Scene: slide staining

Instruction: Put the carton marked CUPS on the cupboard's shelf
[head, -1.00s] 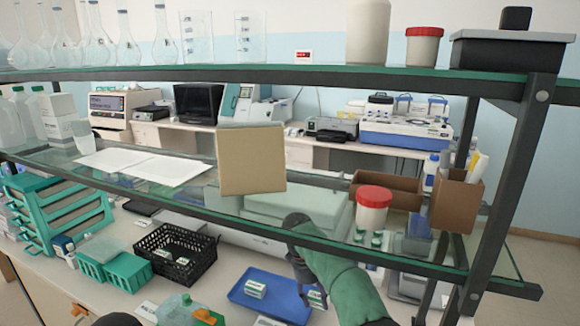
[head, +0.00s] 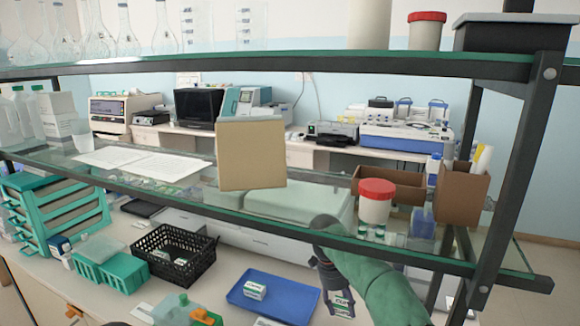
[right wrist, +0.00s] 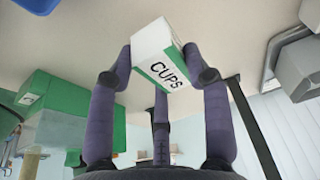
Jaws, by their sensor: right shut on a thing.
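My right gripper (head: 337,287) is shut on a small white carton with a green band (head: 343,304), just right of the blue tray, below the glass shelf. In the right wrist view the same carton (right wrist: 162,55) shows the word CUPS and sits between the purple fingers of the gripper (right wrist: 165,75). In the head view my green right arm partly hides the space behind it. I cannot make out a cupboard in these frames.
A blue tray (head: 236,300) holds another small carton (head: 252,291). A black basket (head: 174,275) and teal racks (head: 110,268) stand to the left. The glass shelf's front edge (head: 270,228) crosses above my gripper, with a red-lidded jar (head: 375,205) on it.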

